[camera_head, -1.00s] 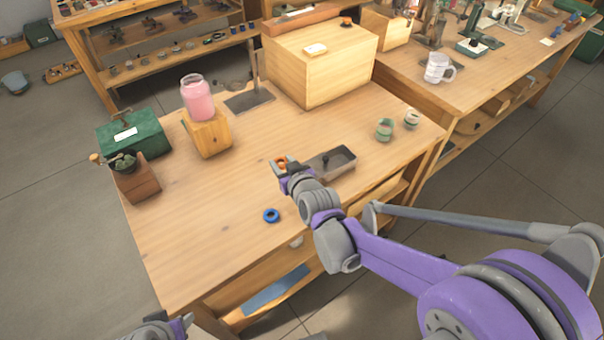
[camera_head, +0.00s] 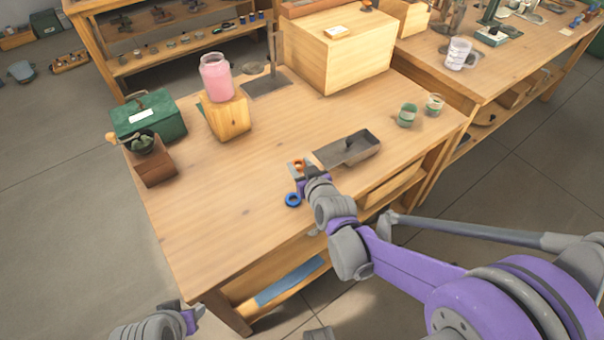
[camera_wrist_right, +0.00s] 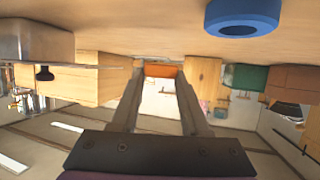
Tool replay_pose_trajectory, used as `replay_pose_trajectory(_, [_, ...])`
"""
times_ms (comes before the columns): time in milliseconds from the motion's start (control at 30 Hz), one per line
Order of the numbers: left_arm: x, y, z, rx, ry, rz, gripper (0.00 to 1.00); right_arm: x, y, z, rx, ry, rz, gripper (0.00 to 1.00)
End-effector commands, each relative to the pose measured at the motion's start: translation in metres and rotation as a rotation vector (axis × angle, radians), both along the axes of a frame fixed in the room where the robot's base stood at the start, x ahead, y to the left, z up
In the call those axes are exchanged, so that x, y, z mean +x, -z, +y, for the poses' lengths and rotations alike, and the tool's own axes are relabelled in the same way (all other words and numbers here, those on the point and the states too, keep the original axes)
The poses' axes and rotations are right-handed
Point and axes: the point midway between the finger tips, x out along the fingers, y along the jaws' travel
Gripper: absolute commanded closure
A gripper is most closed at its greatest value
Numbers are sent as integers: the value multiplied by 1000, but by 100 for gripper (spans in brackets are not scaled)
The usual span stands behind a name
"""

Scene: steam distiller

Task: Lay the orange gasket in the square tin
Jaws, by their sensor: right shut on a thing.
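The orange gasket (camera_head: 298,163) is between the fingertips of my right gripper (camera_head: 302,171), low over the table or on it; I cannot tell which. In the right wrist view the gasket (camera_wrist_right: 161,71) shows as an orange band between the two fingers, which are shut on it. The grey metal tin (camera_head: 362,157) lies to the right of the gripper, apart from it, with something dark inside. It also shows at the left of the wrist view (camera_wrist_right: 35,40). My left gripper (camera_head: 192,318) is at the bottom edge, away from the table; its jaws are unclear.
A blue ring (camera_head: 292,200) lies just in front of my right gripper. Two small jars (camera_head: 407,115) stand behind the tin. A large wooden box (camera_head: 340,60), a pink jar on a wooden block (camera_head: 230,118) and a green box (camera_head: 160,118) stand farther back. The table's left front is clear.

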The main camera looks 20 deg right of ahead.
Motion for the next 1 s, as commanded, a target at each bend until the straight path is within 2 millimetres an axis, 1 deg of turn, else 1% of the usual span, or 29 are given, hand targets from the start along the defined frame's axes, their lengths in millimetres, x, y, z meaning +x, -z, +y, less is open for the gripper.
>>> replay_pose_trajectory(267, [1,15,0,0,0,5,50,0,36,0,0,0,1,100])
replay_pose_trajectory(333, [1,15,0,0,0,5,50,0,38,0,0,0,0,100])
replay_pose_trajectory(533, [1,14,0,0,0,5,50,0,36,0,0,0,0,100])
replay_pose_trajectory(667, [1,18,0,0,0,6,50,0,41,0,0,0,0,100])
replay_pose_trajectory(700, [1,17,0,0,0,6,50,0,40,0,0,0,0,49])
replay_pose_trajectory(833, [1,17,0,0,0,6,50,0,40,0,0,0,0,26])
replay_pose_trajectory(1000, [1,17,0,0,0,6,50,0,39,0,0,0,0,25])
